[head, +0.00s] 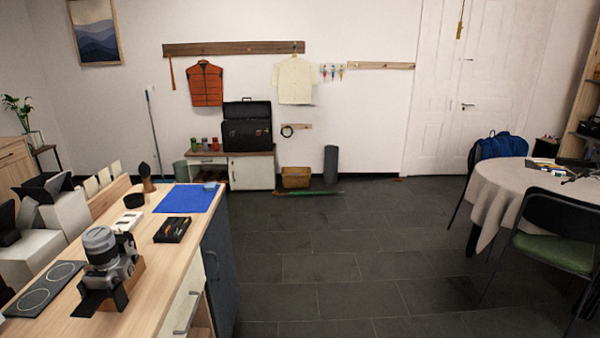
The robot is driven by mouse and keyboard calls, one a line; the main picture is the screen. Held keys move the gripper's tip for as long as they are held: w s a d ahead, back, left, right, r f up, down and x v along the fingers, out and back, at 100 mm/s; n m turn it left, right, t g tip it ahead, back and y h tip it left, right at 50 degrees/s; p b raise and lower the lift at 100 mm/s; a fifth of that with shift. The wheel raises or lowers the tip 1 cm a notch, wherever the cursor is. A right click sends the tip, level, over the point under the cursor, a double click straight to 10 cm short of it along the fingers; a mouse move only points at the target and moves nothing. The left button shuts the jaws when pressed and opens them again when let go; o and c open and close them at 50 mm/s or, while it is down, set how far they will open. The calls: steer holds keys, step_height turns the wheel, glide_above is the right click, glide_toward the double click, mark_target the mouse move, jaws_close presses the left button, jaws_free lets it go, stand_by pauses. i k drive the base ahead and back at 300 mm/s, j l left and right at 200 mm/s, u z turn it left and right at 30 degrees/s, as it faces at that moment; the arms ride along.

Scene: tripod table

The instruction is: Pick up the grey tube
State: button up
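A dark grey upright cylinder (331,164), the only thing I see that looks like a grey tube, stands on the floor against the back wall. It is to the right of a tan box (296,177). From this distance I cannot tell whether it is hollow or a rolled mat. A long green item (308,193) lies on the floor in front of the box, its right end close to the cylinder's base. My gripper is not in view.
A wooden counter (150,290) with a camera (108,262) and blue mat (187,199) fills the left. A cloth-covered round table (500,190) and a black chair (556,230) stand right. The dark tiled floor (350,260) between is open.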

mark_target(204, 141)
steer(key=i+l+u, duration=0.2)
steer(key=i, duration=5.4)
steer(key=i+j+u, duration=0.2)
steer(key=i+u, duration=0.2)
steer(key=i, duration=0.3)
steer(key=i+u, duration=0.35)
steer(key=i, duration=0.35)
steer(key=i+j+u, duration=0.3)
steer(key=i+j, duration=0.75)
steer(key=j, duration=0.2)
